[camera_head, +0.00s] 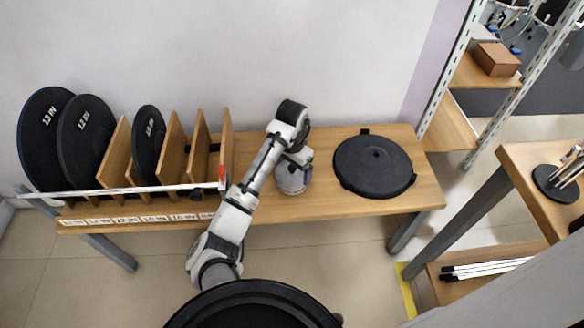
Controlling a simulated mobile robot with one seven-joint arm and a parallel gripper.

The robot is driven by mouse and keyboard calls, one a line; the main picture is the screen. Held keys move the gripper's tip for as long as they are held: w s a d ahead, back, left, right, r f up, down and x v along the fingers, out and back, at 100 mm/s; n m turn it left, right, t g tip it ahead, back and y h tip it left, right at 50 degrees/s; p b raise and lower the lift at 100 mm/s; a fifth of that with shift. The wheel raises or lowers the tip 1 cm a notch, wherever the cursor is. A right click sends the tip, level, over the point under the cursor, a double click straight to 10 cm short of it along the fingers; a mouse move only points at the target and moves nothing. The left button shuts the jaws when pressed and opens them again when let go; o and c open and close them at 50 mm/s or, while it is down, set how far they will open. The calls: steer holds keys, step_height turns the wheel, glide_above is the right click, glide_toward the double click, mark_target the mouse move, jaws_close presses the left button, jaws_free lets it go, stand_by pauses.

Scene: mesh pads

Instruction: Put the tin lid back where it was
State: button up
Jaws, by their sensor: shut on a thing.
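My gripper (300,162) is at the wooden bench, pointing down over a small pale grey round tin (291,184). The tin stands on the bench right of the slotted rack. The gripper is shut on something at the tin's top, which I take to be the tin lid. My wrist hides the fingertips and most of the lid, so I cannot tell whether the lid touches the tin or is just above it.
A large black round lid-like disc (375,166) lies on the bench to the right. A wooden rack (172,150) with upright black pads, such as the 13 IN pad (38,125), fills the left. Bare bench (425,185) shows at the right end. A wall stands behind.

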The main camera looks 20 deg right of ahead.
mark_target(292, 167)
steer(key=shift+f, duration=0.25)
steer(key=shift+f, duration=0.1)
steer(key=o, duration=0.7)
step_height(292, 167, up, 13)
steer(key=p, duration=0.4)
steer(key=shift+f, duration=0.1)
